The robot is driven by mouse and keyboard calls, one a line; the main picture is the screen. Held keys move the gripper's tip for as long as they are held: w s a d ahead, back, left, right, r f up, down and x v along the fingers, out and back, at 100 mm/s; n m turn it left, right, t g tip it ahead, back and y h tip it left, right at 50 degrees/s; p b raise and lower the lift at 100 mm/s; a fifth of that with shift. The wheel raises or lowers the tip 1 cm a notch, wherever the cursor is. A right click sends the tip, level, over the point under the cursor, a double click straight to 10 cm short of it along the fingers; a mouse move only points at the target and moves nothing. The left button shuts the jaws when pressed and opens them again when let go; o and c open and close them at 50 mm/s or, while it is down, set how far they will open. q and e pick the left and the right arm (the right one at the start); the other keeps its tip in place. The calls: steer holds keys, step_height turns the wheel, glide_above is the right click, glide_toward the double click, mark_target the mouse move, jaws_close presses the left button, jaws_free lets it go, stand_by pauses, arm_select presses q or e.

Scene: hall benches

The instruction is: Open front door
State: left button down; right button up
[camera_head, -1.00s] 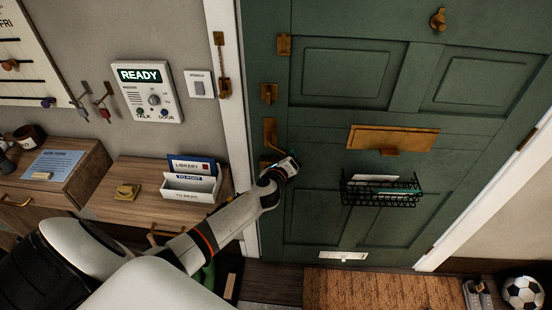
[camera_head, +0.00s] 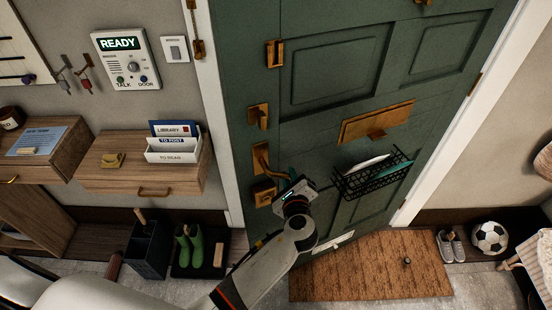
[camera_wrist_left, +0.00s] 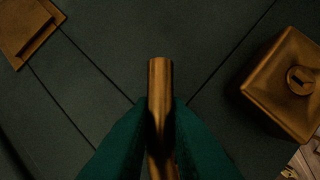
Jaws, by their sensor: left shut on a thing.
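The green front door (camera_head: 330,110) stands ajar, its left side swung toward me from the white frame (camera_head: 222,150). Its brass lever handle (camera_head: 260,157) is at the left edge. My left gripper (camera_head: 284,180) is at the lever. In the left wrist view, its teal fingers (camera_wrist_left: 160,125) are closed on both sides of the brass lever (camera_wrist_left: 160,75). A square brass lock plate (camera_head: 263,192) sits below the lever and shows at right in the wrist view (camera_wrist_left: 285,85). My right gripper is out of view.
A black wire basket (camera_head: 370,178) with papers hangs on the door under a brass letter plate (camera_head: 375,122). A brown doormat (camera_head: 370,268) lies below. Sneakers (camera_head: 450,245) and a football (camera_head: 490,237) are at right. Green boots (camera_head: 190,248) stand at left under the wooden drawers (camera_head: 145,175).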

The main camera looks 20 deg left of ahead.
arm_select(q)
steer(key=shift+s+d+n+y, duration=0.3)
steer(key=shift+s+d+y, duration=0.1)
steer(key=shift+s+d, duration=0.4)
steer(key=c, duration=1.9)
jaws_free()
steer(key=shift+w+a, duration=0.15)
steer(key=o, duration=0.5)
steer(key=b+v, duration=0.3)
steer(key=v, duration=0.9)
steer(key=shift+r, duration=0.25)
arm_select(e)
steer(key=shift+s+d+f, duration=0.2)
steer(key=shift+d+f, duration=0.05)
steer(key=shift+f, duration=0.35)
steer(key=shift+s+d+f, duration=0.2)
steer(key=shift+f, duration=0.35)
steer(key=shift+s+d+f, duration=0.2)
steer(key=shift+d+f, duration=0.05)
steer(key=shift+f, duration=0.35)
